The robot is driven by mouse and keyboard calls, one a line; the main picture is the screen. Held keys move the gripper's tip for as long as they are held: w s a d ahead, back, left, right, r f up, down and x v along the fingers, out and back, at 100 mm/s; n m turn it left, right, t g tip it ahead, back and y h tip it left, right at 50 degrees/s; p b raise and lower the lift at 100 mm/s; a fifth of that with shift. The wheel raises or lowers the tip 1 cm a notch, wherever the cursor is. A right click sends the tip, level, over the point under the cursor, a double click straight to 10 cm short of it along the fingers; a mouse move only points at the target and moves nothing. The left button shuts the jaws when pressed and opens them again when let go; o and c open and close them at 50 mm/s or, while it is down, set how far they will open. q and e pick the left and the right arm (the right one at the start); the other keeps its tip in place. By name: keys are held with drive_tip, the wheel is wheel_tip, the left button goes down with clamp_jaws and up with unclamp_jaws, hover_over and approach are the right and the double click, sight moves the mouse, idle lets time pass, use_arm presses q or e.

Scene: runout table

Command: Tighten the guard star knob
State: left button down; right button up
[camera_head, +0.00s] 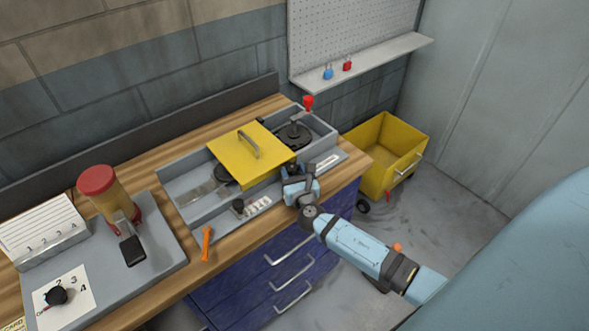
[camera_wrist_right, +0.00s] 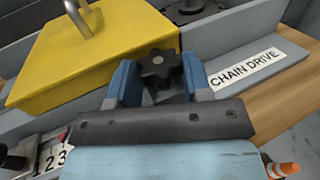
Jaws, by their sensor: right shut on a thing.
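The guard star knob (camera_wrist_right: 160,70) is a black knob in the right wrist view, on the front side of the grey housing beside the yellow guard. My right gripper (camera_wrist_right: 160,82) has its two blue fingers on either side of the knob and is shut on it. In the head view my right gripper (camera_head: 296,172) is at the guard's front right corner and mostly hides the knob. The yellow guard cover (camera_head: 236,152) with its metal handle lies over the middle of the grey housing (camera_head: 185,212). My left gripper is not in view.
A "CHAIN DRIVE" label (camera_wrist_right: 244,69) is right of the knob. A small black knob (camera_head: 238,205) stands on the housing's front edge. A red-topped post (camera_head: 105,190) stands left; a yellow cart (camera_head: 386,150) stands right.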

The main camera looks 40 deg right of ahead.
drive_tip(key=shift+h, duration=0.3)
drive_tip(key=o, duration=0.9)
drive_tip(key=shift+o, duration=0.2)
